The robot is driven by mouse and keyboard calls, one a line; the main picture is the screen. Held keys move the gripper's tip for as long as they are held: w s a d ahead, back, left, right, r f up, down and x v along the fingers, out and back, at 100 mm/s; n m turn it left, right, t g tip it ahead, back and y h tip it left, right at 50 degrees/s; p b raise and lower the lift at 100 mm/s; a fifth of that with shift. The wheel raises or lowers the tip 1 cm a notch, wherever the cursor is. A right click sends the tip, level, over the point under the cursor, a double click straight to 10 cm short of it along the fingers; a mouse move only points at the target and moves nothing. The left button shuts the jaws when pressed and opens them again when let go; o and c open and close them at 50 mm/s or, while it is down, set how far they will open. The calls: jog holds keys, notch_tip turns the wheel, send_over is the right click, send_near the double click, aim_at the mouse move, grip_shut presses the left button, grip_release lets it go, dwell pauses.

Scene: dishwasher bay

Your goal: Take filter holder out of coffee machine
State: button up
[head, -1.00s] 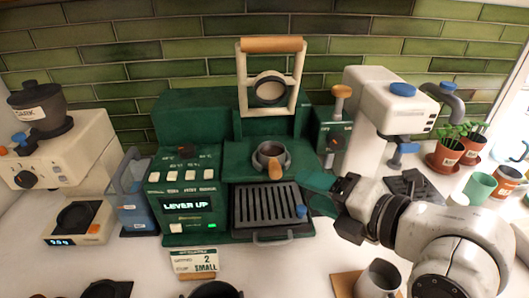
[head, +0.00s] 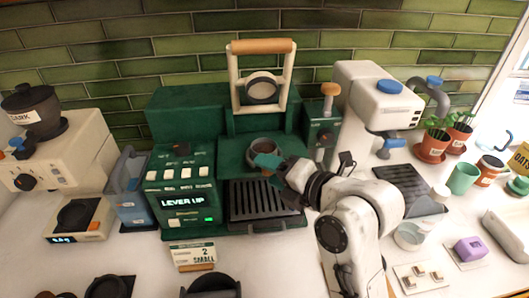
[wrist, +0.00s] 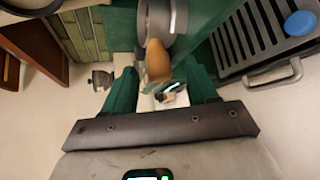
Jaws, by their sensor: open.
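The filter holder (head: 262,147) is a dark grey ring in the middle of the green coffee machine (head: 180,110). In the wrist view its metal ring (wrist: 163,18) is at the top, with its wooden handle (wrist: 158,62) pointing toward me. My gripper (head: 268,163) is at the front of the holder and hides its handle in the head view. Its green fingers (wrist: 157,76) are open on either side of the handle's end, with gaps visible. The machine's lever (head: 262,47) is raised, and its display (head: 182,203) reads "LEVER UP".
The slotted drip tray (head: 255,203) lies below the holder, with a front handle. A white grinder (head: 370,95) stands to the right. A blue-grey container (head: 130,190) stands to the left. A small sign (head: 192,256) is in front.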

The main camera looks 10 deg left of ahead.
jog(key=c, duration=1.1)
jog(key=shift+r, duration=0.15)
